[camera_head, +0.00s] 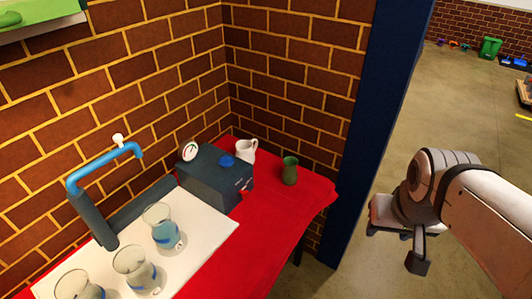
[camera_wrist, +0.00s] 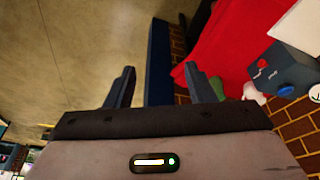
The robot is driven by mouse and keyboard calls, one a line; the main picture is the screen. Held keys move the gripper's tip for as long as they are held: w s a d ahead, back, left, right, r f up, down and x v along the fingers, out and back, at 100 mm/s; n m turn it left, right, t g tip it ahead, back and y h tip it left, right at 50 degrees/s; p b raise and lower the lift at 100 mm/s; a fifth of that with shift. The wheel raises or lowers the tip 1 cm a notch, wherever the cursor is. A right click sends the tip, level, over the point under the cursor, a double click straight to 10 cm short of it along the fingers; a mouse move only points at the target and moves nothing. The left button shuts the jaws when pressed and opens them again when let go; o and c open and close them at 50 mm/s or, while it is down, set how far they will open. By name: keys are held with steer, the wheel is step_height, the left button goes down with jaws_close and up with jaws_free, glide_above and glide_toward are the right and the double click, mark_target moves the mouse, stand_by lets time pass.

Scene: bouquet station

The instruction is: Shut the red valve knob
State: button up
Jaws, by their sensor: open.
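A dark grey pump box (camera_head: 212,178) with a gauge and a blue knob (camera_head: 227,160) on top stands on the table against the brick wall. A small red knob shows on this box in the wrist view (camera_wrist: 261,63), near the blue knob (camera_wrist: 289,88); in the head view only small red and white marks show on its front. My gripper (camera_wrist: 158,76) is open and empty, its two fingers apart. In the head view it hangs at the right (camera_head: 398,246), past the blue post, well apart from the box.
The red-covered table (camera_head: 285,207) also holds a white jug (camera_head: 246,151), a green cup (camera_head: 290,170) and several glass vases, one at the board's middle (camera_head: 163,226). A blue pipe (camera_head: 104,161) rises at the left. A blue post (camera_head: 376,130) stands between table and arm; floor (camera_head: 440,100) is open behind.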

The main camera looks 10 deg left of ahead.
steer(key=w+a+f+n+t+b, duration=0.2)
steer(key=w+f, duration=0.1)
steer(key=w, duration=0.4)
steer(key=w+a+f+n+t+b, duration=0.1)
steer(key=w+f+t+b, duration=0.15)
steer(key=w, duration=0.45)
steer(key=w+a+f+n+t+b, duration=0.15)
steer(key=w+f, duration=0.25)
steer(key=w, duration=0.4)
steer(key=n+g+y+b, duration=0.4)
steer(key=n+y+b, duration=0.4)
steer(key=y, duration=0.5)
glide_toward(248, 194)
steer(key=shift+w+a+f+n+p, duration=0.15)
steer(key=shift+a+n, duration=0.1)
steer(key=shift+a, duration=0.15)
steer(key=shift+w+a+f+n+p, duration=0.1)
steer(key=shift+a+n+p, duration=0.1)
steer(key=shift+a, duration=0.2)
steer(key=x, duration=0.6)
steer(key=shift+w+a+f, duration=0.25)
steer(key=shift+a, duration=0.4)
steer(key=shift+c, duration=0.3)
